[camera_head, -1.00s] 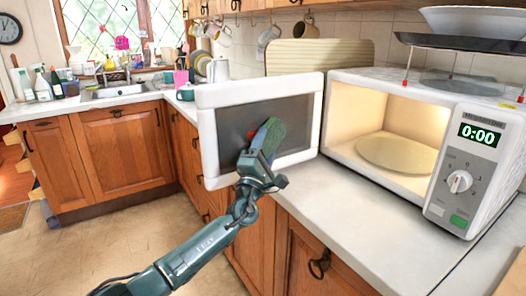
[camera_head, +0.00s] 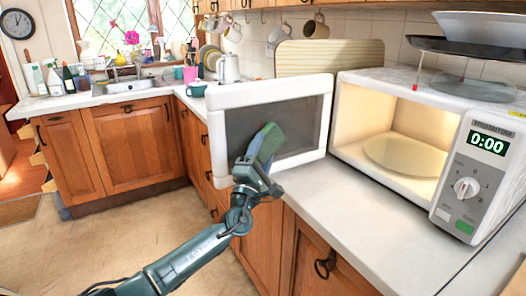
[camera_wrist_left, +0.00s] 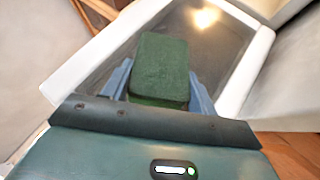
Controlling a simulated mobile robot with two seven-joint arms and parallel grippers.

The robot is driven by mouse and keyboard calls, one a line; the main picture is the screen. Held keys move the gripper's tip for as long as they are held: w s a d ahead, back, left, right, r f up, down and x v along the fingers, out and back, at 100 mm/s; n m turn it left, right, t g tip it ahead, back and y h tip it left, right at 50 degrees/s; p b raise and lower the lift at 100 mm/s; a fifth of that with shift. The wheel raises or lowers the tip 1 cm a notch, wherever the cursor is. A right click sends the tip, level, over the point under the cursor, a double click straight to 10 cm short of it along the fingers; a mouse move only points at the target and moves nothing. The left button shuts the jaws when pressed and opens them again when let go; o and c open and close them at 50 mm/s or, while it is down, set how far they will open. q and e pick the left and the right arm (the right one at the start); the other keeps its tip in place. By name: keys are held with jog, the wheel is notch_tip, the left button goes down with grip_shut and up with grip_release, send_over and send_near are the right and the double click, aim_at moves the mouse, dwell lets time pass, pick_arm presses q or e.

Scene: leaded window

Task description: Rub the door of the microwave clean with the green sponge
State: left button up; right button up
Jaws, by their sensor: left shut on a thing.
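The microwave (camera_head: 400,148) stands on the counter with its door swung wide open to the left. The door (camera_head: 304,122) has a white frame and a dark glass pane, and it faces me. My left gripper (camera_head: 254,166) is shut on the green sponge (camera_head: 267,143) in front of the lower middle of the pane. In the left wrist view the sponge (camera_wrist_left: 160,68) sits between the blue fingers, with the pane (camera_wrist_left: 215,35) behind it. I cannot tell whether the sponge touches the glass. My right gripper is not in view.
The worktop (camera_head: 365,215) in front of the microwave is clear. A black tray (camera_head: 470,47) with a white bowl (camera_head: 490,25) is above the microwave. A wooden board (camera_head: 328,56), a teal cup (camera_head: 196,89) and a white jug (camera_head: 228,68) stand behind the door. A sink (camera_head: 130,86) is at the back left.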

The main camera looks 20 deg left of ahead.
pick_arm(q)
jog(key=shift+s+d+r+p, duration=0.1)
jog(key=shift+s+d+p, duration=0.3)
jog(key=shift+d, duration=0.3)
jog(key=shift+s+d+r+p, duration=0.1)
jog(key=shift+s+d+p, duration=0.15)
jog(key=shift+d+p, duration=0.35)
jog(key=shift+s+d+f+p, duration=0.15)
jog(key=shift+s+d, duration=0.15)
jog(key=shift+d, duration=0.4)
jog(key=shift+s+d+f+p, duration=0.15)
jog(key=shift+s+d, duration=0.15)
jog(key=shift+d, duration=0.4)
jog(key=shift+d+r, duration=0.1)
jog(key=shift+r, duration=0.05)
jog(key=shift+s+d+p, duration=0.3)
jog(key=shift+d, duration=0.35)
jog(key=shift+s+d+p, duration=0.25)
jog(key=shift+s+d, duration=0.05)
jog(key=shift+d, duration=0.3)
